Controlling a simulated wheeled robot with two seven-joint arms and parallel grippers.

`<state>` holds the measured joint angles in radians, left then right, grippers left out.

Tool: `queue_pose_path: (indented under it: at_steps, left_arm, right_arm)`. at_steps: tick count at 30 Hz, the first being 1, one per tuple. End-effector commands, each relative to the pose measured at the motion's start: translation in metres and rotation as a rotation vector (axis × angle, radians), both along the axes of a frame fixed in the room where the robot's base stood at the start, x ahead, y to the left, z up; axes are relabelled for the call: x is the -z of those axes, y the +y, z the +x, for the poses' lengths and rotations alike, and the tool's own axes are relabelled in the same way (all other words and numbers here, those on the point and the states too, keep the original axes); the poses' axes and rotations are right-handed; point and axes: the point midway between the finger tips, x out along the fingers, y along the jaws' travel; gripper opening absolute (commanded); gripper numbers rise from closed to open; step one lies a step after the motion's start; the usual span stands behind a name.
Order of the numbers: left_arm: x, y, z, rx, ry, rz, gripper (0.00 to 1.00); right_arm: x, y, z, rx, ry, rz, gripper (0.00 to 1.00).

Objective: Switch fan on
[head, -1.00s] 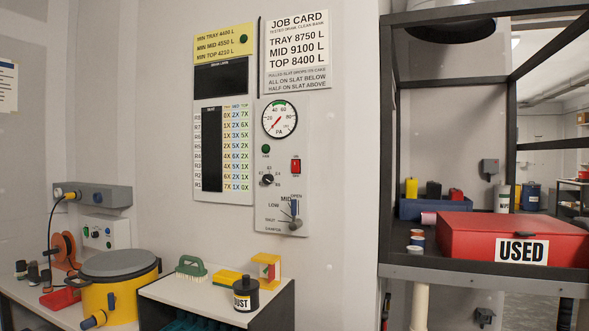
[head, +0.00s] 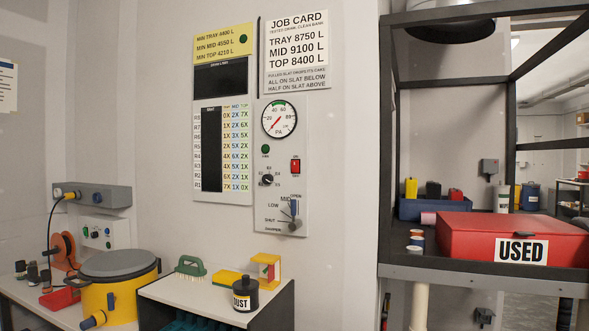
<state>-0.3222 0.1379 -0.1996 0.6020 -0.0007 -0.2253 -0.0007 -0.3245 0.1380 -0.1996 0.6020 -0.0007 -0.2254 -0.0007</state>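The fan switch seems to be the red rocker (head: 295,166) on the grey control panel (head: 283,190) on the wall; its position is too small to tell. Above it on the panel is a round gauge (head: 279,119) with a red needle at the low left end. A dark green lamp (head: 265,149) sits left of the switch and looks unlit. A black rotary knob (head: 267,179) and a damper lever (head: 294,215) marked from SHUT to OPEN are below. Neither of my grippers is in view.
A white-topped bench (head: 205,295) below the panel holds a green brush (head: 190,266), a yellow box (head: 266,269) and a black DUST jar (head: 245,294). A yellow drum (head: 118,285) stands left. A red USED case (head: 515,238) lies on the dark rack at right. The wall before the panel is clear.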

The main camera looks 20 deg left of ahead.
Motion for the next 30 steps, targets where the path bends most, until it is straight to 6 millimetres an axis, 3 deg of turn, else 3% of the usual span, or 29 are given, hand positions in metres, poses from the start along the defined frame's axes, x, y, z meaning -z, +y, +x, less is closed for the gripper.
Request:
queue_pose_path:
  at_steps: [12,28,29,30]
  left_arm:
    - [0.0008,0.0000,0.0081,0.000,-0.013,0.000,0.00]
    - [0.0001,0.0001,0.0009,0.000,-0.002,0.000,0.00]
    - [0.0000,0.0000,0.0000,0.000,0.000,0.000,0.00]
    - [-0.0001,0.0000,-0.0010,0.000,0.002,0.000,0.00]
  right_arm:
    - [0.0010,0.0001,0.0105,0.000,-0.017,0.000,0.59]
    - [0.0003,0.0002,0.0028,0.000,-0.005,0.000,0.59]
    - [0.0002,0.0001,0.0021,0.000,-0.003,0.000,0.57]
    - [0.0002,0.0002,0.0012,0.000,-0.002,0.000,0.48]
